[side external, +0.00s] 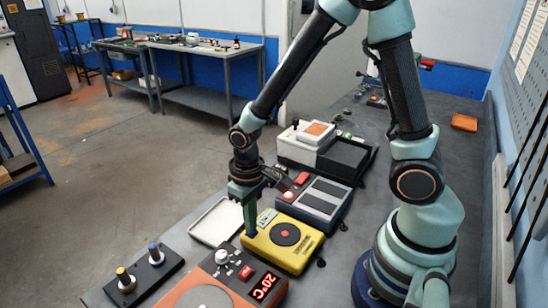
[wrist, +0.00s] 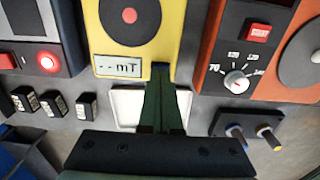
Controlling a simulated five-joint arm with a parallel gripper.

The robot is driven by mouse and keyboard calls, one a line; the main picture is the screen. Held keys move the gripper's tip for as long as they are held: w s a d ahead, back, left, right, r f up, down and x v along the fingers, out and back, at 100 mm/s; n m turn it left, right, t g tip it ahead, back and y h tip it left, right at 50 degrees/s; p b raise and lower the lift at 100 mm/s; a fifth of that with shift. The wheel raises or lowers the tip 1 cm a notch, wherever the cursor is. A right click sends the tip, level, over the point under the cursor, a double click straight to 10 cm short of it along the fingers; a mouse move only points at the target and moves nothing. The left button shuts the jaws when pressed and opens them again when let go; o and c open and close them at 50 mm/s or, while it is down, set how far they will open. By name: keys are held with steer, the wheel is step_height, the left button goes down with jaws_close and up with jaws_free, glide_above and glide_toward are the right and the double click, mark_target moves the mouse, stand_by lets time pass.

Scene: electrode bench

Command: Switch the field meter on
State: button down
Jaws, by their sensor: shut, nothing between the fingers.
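The field meter is the yellow box (side external: 270,252) with a dark round disc on top; it also shows in the wrist view (wrist: 158,55). Its small pale display (wrist: 117,67) reads "- - mT". My gripper (side external: 251,234) is shut and empty, pointing down at the meter's near-left edge. In the wrist view the closed fingertips (wrist: 160,70) overlap the meter's edge beside the display. I cannot tell whether they touch it. No switch on the meter is clearly visible; the fingers hide part of that edge.
An orange heater (wrist: 214,65) with a knob and red START button stands close on one side, a dark blue device (side external: 318,208) on the other. A white tray (side external: 207,230) lies beside the meter. A black block with two terminals (side external: 145,275) sits near the bench edge.

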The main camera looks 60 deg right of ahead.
steer(key=shift+f, duration=0.2)
steer(key=shift+r, duration=3.05)
steer(key=shift+r, duration=0.15)
step_height(320, 180, up, 7)
steer(key=d+t, duration=0.2)
step_height(320, 180, up, 7)
steer(key=t, duration=0.4)
glide_above(277, 224)
steer(key=shift+r, duration=0.2)
